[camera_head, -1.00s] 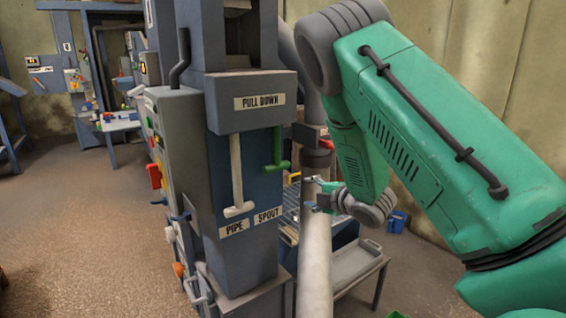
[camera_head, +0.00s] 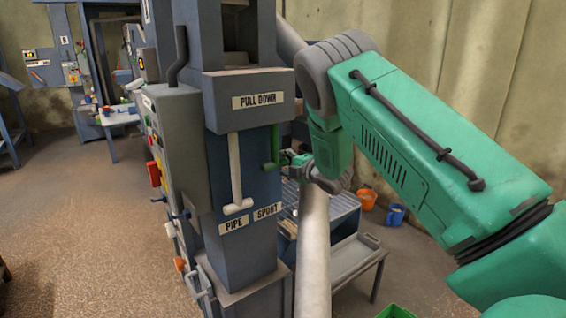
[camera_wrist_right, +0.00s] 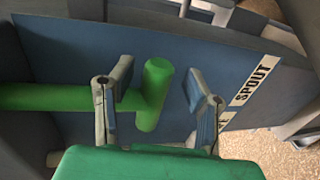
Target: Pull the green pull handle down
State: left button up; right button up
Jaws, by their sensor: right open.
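The green pull handle (camera_head: 274,148) hangs on the right part of the blue panel, under the "PULL DOWN" label (camera_head: 258,101). In the right wrist view its green bar ends in a crosspiece (camera_wrist_right: 153,95). My right gripper (camera_head: 288,158) is at the handle's lower end in the head view. In the wrist view the right gripper (camera_wrist_right: 158,98) is open, and the crosspiece appears between its two fingers, with a gap to the right finger. Whether the left finger touches the handle cannot be told. My left gripper is not in view.
A white pull handle (camera_head: 236,175) hangs left of the green one, above the "PIPE" and "SPOUT" labels. A pale pipe (camera_head: 314,250) rises beside the column, below my right wrist. A grey table (camera_head: 350,258) and buckets (camera_head: 396,214) stand to the right.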

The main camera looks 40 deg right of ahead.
jog(key=shift+w+d+f, duration=0.15)
jog(key=shift+w, duration=0.2)
